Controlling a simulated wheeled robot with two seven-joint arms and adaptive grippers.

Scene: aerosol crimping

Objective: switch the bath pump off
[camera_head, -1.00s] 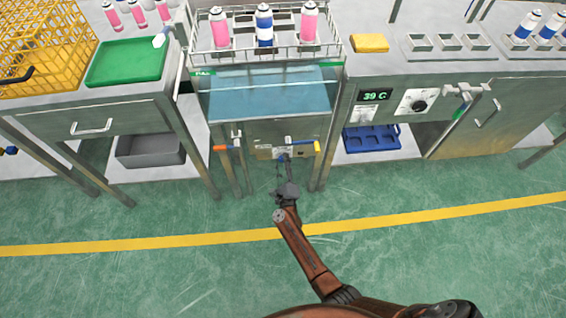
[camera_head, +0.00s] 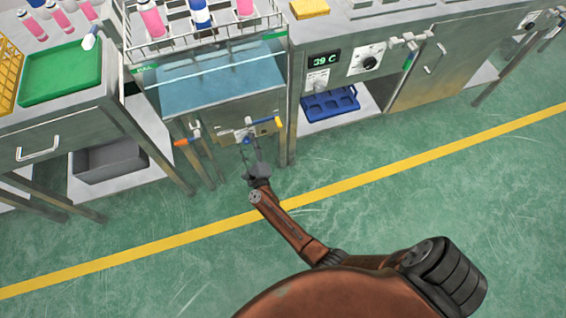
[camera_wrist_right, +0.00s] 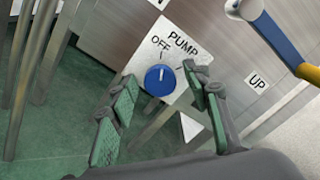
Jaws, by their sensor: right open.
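The bath pump switch is a round blue knob (camera_wrist_right: 160,80) on a white plate (camera_wrist_right: 183,52) marked PUMP and OFF, in the right wrist view. A short white mark on the knob points up, roughly toward OFF. My right gripper (camera_wrist_right: 161,88) is open, with its green-padded fingers on either side of the knob; I cannot tell whether they touch it. In the head view my right gripper (camera_head: 252,160) is in front of the lower panel of the water bath (camera_head: 215,82). My left gripper is out of view.
A lever with a blue shaft and yellow end (camera_head: 277,123) sits close above the gripper; an orange handle (camera_head: 187,141) is to its left. A wire rack (camera_head: 190,38) with cans stands over the bath. A 39 C display (camera_head: 323,59) is at right. The green floor is open.

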